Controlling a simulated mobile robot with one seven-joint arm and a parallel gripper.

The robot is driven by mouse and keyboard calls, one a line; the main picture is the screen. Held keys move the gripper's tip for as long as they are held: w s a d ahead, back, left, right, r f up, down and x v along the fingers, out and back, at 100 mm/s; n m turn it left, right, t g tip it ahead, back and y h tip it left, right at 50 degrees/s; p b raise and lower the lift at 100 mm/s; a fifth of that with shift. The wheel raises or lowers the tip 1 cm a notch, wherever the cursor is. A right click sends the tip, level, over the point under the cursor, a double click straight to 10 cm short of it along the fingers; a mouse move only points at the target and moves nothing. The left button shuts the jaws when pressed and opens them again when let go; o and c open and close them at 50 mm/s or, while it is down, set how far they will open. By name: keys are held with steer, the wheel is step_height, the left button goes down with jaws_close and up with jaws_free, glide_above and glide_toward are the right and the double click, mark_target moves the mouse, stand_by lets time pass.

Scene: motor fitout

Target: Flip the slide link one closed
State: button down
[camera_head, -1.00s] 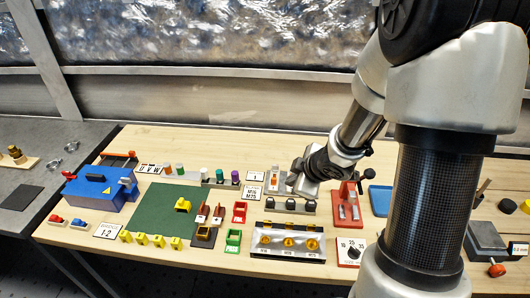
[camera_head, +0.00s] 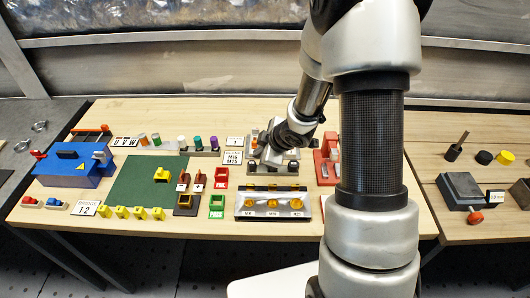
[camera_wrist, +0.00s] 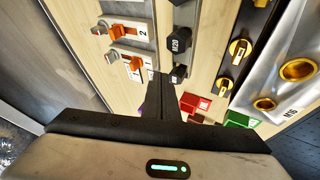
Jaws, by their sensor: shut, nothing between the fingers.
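My gripper (camera_wrist: 165,92) is shut and empty, its dark fingers pressed together in the wrist view. Ahead and left of the fingertips is a pale plate with two slide links, each with an orange piece and a grey knob. The farther link (camera_wrist: 117,32) stands beside a label 2. The nearer link (camera_wrist: 134,63), by elimination slide link one, is close to the fingertips; its label is hard to read. I cannot tell whether the fingers touch it. In the head view my gripper (camera_head: 264,152) hangs over this area and hides most of the links.
Black blocks, one marked M20 (camera_wrist: 178,42), stand close right of the fingers. Beyond them is a silver panel with yellow glands (camera_head: 270,203). Red (camera_head: 221,177) and green (camera_head: 217,205) holders lie to the left in the head view. A red stand (camera_head: 325,165) is on the right.

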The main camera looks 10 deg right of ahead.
mark_target(252, 147)
steer(key=shift+x, duration=1.25)
steer(key=shift+w+d+r+p, duration=0.1)
steer(key=shift+w+d+p, duration=0.15)
steer(key=shift+w, duration=0.35)
steer(key=shift+w+d+r+p, duration=0.1)
steer(key=shift+w+p, duration=0.2)
steer(key=shift+w, duration=0.25)
steer(key=shift+w+d+f, duration=0.1)
steer(key=shift+w+d, duration=0.1)
steer(key=shift+w, duration=0.55)
steer(key=shift+w+p, duration=0.2)
steer(key=shift+p, duration=0.25)
steer(key=shift+w+d+p, duration=0.2)
steer(key=shift+w+p, duration=0.15)
steer(key=shift+w, duration=0.25)
steer(key=shift+w+d+p, duration=0.15)
steer(key=shift+w+p, duration=0.15)
steer(key=shift+w, duration=0.25)
steer(key=shift+w+d, duration=0.1)
steer(key=shift+w, duration=0.15)
